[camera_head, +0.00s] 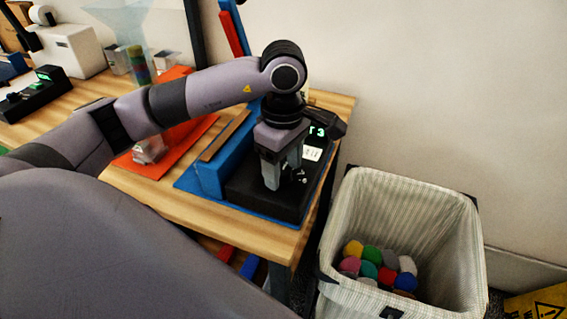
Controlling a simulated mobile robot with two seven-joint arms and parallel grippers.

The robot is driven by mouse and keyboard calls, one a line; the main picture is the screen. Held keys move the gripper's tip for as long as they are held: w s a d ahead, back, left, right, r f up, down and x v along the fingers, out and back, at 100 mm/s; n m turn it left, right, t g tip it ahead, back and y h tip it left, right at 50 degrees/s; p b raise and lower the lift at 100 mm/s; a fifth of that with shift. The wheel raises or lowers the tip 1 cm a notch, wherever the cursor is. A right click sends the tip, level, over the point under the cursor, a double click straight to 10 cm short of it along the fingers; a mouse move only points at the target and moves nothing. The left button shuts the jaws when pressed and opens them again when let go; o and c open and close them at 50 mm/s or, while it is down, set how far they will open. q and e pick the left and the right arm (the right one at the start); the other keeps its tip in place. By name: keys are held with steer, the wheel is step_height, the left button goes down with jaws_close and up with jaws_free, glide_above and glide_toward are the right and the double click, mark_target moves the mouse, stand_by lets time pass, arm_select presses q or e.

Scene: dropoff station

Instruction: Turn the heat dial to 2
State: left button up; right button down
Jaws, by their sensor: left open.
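A black device (257,199) sits on a blue mat at the right end of the wooden table. Part of a green lit display (318,131) shows at its back, reading something like "T3", with the rest hidden behind my arm. My left gripper (284,183) points down over the device, open, with its fingers close to the device's top. Small light-coloured marks or parts show just right of the fingers. The heat dial itself cannot be made out; the gripper may hide it. My right gripper is not in view.
A striped laundry basket (345,215) with several coloured balls (371,254) stands on the floor right of the table. A blue block (212,175) borders the device's left. Further left are an orange mat (196,131) and a black device (35,97) with a green screen.

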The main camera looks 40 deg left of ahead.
arm_select(q)
steer(key=c, duration=1)
steer(key=shift+n, duration=0.3)
steer(key=shift+n+b, duration=0.6)
steer(key=shift+n, duration=0.3)
steer(key=shift+n+b, duration=0.55)
steer(key=shift+n, duration=1.05)
steer(key=o, duration=1)
